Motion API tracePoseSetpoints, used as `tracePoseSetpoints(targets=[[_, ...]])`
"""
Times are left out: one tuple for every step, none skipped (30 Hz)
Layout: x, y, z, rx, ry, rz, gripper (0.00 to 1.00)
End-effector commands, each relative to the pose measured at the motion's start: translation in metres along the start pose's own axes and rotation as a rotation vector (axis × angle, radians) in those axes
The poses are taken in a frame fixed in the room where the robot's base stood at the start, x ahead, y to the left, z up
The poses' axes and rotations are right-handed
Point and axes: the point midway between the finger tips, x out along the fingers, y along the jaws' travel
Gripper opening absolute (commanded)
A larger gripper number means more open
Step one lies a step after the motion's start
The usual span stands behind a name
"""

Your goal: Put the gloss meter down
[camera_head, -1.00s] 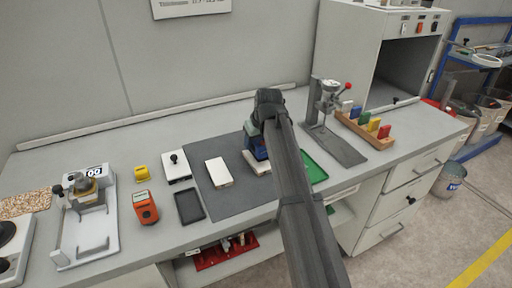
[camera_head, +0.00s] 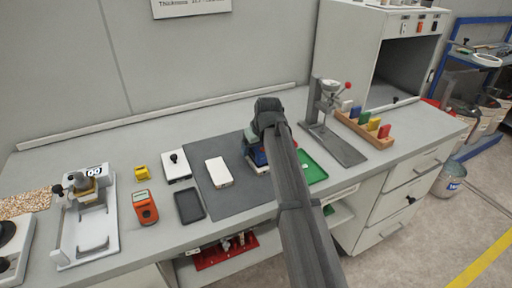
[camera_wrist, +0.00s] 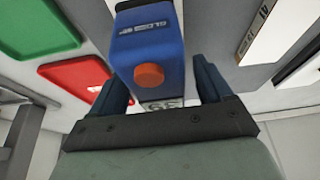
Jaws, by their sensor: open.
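The gloss meter (camera_wrist: 148,45) is a blue box with an orange button and white lettering. In the wrist view it sits between the two fingers of my gripper (camera_wrist: 160,88), which are open. A gap shows beside the right finger; whether the left finger touches it I cannot tell. In the head view my gripper (camera_head: 256,152) is low over the right part of the dark grey mat (camera_head: 222,194). My arm hides most of the meter there. A pale block or panel shows just below the gripper; its contact with the meter is unclear.
A red tray (camera_wrist: 76,76) and a green tray (camera_wrist: 42,28) lie beside the meter in the wrist view. A white panel (camera_head: 218,172) lies on the mat. A stand (camera_head: 330,115) and a wooden rack of coloured blocks (camera_head: 366,128) are to the right.

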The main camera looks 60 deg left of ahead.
Motion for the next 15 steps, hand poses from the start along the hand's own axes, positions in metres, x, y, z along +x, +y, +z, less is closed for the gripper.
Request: tracePoseSetpoints(targets=[[0.0,0.0,0.0,0.0,0.0,0.0,0.79],[0.0,0.0,0.0,0.0,0.0,0.0,0.79],[0.0,0.0,0.0,0.0,0.0,0.0,0.79],[-0.001,0.0,0.0,0.0,0.0,0.0,0.79],[-0.002,0.0,-0.001,0.0,0.0,0.0,0.79],[-0.004,0.0,-0.002,0.0,0.001,0.0,0.79],[-0.006,0.0,-0.001,0.0,0.001,0.0,0.79],[-0.009,0.0,-0.001,0.0,0.001,0.0,0.79],[-0.013,0.0,-0.001,0.0,0.001,0.0,0.79],[-0.017,0.0,-0.001,0.0,0.001,0.0,0.79],[-0.021,0.0,-0.001,0.0,0.001,0.0,0.79],[-0.028,0.0,-0.001,0.0,0.002,0.001,0.79],[-0.033,0.0,-0.001,0.0,0.002,0.001,0.79],[-0.039,0.0,-0.001,0.0,0.002,0.001,0.79],[-0.047,0.0,-0.001,0.0,0.002,0.001,0.79]])
